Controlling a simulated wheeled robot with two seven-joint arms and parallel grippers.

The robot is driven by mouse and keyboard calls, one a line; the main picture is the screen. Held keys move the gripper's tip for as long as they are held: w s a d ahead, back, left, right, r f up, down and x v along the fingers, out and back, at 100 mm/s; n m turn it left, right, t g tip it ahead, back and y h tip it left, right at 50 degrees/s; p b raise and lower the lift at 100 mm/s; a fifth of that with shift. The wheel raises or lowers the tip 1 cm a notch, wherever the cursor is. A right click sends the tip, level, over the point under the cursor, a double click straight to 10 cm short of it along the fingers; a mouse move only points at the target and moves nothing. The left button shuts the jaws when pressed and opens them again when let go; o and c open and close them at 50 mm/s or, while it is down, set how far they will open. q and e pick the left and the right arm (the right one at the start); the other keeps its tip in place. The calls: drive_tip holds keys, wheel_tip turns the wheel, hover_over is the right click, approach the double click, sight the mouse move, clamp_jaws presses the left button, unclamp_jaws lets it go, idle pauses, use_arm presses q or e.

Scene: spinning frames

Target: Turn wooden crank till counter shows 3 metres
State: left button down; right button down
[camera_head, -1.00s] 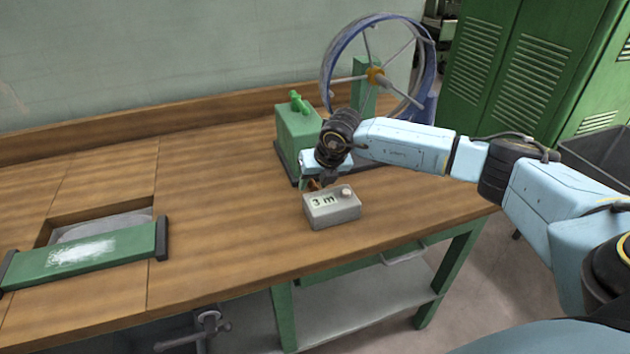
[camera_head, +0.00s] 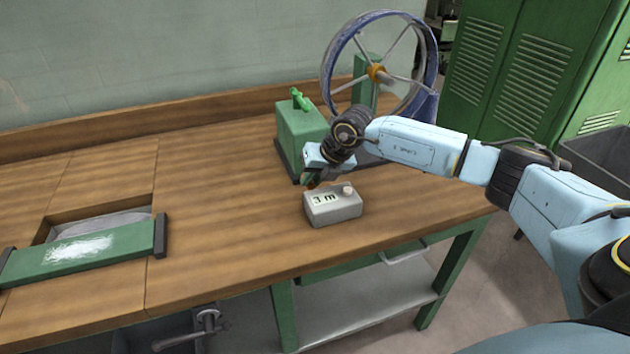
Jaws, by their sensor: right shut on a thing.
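The counter (camera_head: 334,208) is a small grey box with a knob on top, near the bench's front edge, and its display reads 3 m. Behind it stands the green machine housing (camera_head: 299,130) with a spoked wheel (camera_head: 379,66) at its back right. My right gripper (camera_head: 309,184) is just behind the counter's left end, in front of the housing. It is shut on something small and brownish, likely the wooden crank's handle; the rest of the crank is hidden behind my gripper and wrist. My left gripper is not in view.
The wooden bench (camera_head: 215,215) is bare in the middle. At left, a green bar (camera_head: 80,252) with white fibre lies along an opening in the bench top. Green lockers (camera_head: 520,70) and a dark bin (camera_head: 598,160) stand at right.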

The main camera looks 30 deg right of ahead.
drive_tip(key=c, duration=1.3)
unclamp_jaws()
drive_tip(key=shift+r, duration=0.1)
drive_tip(key=v, duration=1.3)
drive_tip(key=shift+s, duration=0.15)
